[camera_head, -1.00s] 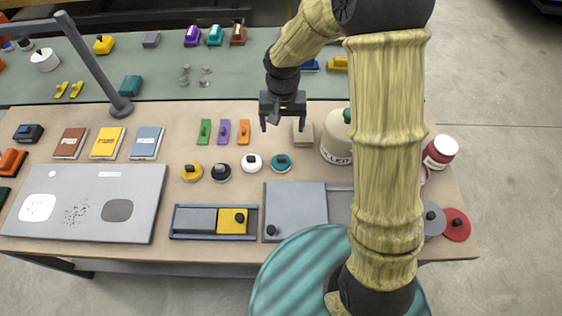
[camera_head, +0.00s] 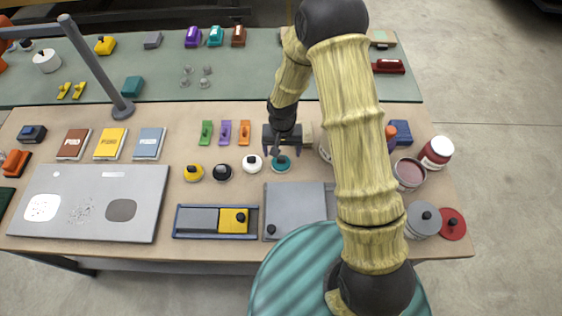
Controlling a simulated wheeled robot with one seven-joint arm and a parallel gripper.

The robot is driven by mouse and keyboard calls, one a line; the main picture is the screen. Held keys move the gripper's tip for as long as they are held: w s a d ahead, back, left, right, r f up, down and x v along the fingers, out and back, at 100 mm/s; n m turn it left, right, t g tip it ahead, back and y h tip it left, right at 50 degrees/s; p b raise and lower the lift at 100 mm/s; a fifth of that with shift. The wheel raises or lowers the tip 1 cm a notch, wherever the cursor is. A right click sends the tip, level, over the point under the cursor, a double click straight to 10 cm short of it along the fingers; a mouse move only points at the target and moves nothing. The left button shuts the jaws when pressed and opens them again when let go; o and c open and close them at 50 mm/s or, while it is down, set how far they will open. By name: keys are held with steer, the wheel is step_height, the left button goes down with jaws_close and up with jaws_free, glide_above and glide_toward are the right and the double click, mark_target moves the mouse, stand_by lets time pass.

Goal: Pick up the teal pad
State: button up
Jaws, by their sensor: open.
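A round teal pad (camera_head: 281,165) with a dark knob on top lies on the tan bench, at the right end of a row of round pads. My gripper (camera_head: 283,152) is open and points down, right at the teal pad's far side. Its fingers partly cover the pad's knob. I cannot tell whether the fingers touch the pad, and nothing shows held between them.
A white pad (camera_head: 252,163) lies close on the left, then a black pad (camera_head: 222,172) and a yellow pad (camera_head: 193,172). A grey panel (camera_head: 296,205) is just nearer. Small green, purple and orange blocks (camera_head: 245,133) stand behind left. My arm hides the right side.

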mark_target(281, 158)
steer(key=shift+f, duration=0.1)
steer(key=shift+s+a+f+p, duration=0.1)
steer(key=shift+s+f+p, duration=0.05)
steer(key=shift+f+p, duration=0.45)
steer(key=shift+a+f+p, duration=0.1)
steer(key=shift+f+p, duration=0.4)
steer(key=shift+f, duration=1.4)
steer(key=shift+c, duration=0.2)
steer(key=c, duration=1)
